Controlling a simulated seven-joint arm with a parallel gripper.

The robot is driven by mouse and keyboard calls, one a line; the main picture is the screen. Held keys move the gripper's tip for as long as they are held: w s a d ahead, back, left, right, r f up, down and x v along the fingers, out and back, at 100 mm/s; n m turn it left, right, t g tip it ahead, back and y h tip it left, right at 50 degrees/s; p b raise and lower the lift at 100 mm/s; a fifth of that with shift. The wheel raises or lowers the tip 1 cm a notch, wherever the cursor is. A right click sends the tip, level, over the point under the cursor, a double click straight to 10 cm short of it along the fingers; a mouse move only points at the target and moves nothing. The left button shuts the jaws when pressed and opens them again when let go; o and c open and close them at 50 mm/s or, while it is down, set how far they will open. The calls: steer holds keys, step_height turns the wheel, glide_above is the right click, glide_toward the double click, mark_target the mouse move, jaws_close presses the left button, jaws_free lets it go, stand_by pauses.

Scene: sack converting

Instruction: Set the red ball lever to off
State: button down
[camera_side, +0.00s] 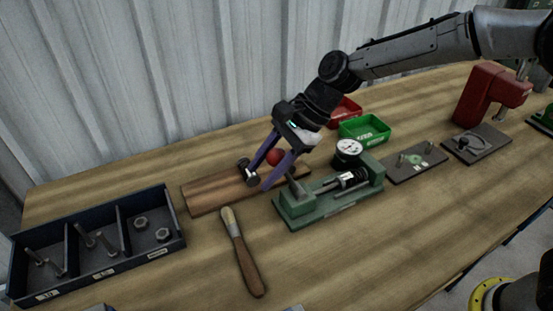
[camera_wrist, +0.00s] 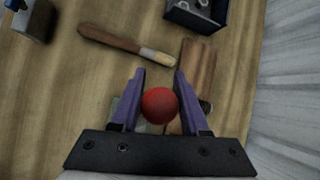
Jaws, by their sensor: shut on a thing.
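The red ball (camera_side: 275,157) of the lever shows between my gripper's purple fingers in the side view, and also in the wrist view (camera_wrist: 160,105). My gripper (camera_side: 258,179) reaches down over the wooden board (camera_side: 207,194) and is shut on the ball, one finger on each side. A dark and metal fitting (camera_side: 247,173) sits on the board beside the fingers. The lever's shaft and pivot are mostly hidden by the ball and fingers. No on or off marking is readable.
A green fixture with a dial gauge (camera_side: 349,149) stands close on the right. A brush (camera_side: 243,255) lies in front. A blue bin of bolts and nuts (camera_side: 178,222) is at left. Green (camera_side: 364,130) and red (camera_side: 345,108) trays are behind. A red press (camera_side: 487,92) stands far right.

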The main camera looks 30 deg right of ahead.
steer(key=shift+x, duration=1.4)
steer(key=shift+s+d+f, duration=0.15)
steer(key=shift+s+f, duration=0.05)
steer(key=shift+s, duration=0.05)
steer(key=shift+c, duration=2.2)
jaws_free()
steer(key=shift+r, duration=0.15)
steer(key=shift+w+r, duration=0.1)
steer(key=shift+r, duration=0.05)
steer(key=shift+r, duration=0.15)
